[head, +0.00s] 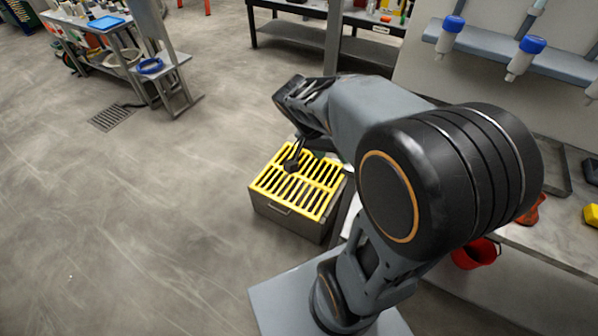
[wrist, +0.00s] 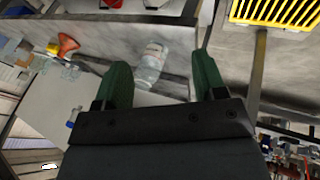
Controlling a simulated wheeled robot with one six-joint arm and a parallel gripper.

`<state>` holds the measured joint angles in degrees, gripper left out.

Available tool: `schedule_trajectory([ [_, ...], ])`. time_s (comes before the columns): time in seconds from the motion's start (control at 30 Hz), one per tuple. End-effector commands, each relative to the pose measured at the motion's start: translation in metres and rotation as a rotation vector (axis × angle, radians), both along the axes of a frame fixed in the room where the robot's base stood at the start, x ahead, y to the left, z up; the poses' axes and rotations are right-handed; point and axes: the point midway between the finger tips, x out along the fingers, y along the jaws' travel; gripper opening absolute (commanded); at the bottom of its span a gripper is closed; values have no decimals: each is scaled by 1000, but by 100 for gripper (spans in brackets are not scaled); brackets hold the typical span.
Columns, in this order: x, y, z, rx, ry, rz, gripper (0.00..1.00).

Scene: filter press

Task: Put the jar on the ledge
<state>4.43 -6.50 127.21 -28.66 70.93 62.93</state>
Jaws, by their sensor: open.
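A clear jar or bottle with a pale label (wrist: 151,66) shows in the wrist view, beyond the fingertips and between them in the picture. It appears to be on a grey worktop, with a visible distance from the fingers. My gripper (wrist: 161,62) is open, its two green fingers wide apart with nothing held. In the head view my arm reaches away and hides the jar; a dark part at its end overlaps the yellow grate. A blue-grey shelf on the wall (head: 482,55) may be the ledge; I cannot tell for certain.
A grey box with a yellow slotted grate (head: 269,196) stands on the floor beside the worktop (head: 555,238). A red bucket (head: 474,254) is near the worktop's front. Blue-capped bottles (head: 524,58) hang at the wall shelf.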

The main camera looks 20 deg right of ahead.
Motion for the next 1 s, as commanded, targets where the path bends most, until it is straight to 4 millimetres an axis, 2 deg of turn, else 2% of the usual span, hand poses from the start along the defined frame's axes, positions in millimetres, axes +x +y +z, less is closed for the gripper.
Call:
schedule_trajectory([
  [0.1,-14,37,2,192,-41,318,64],
  [0.2,-22,62,3,291,-90,559,64],
  [0.4,-31,93,6,364,-183,887,64],
  [0.6,-34,105,8,373,-222,1010,64],
  [0.9,-34,106,9,373,-223,1019,64],
  [1.0,-34,105,19,370,-226,1020,64],
])
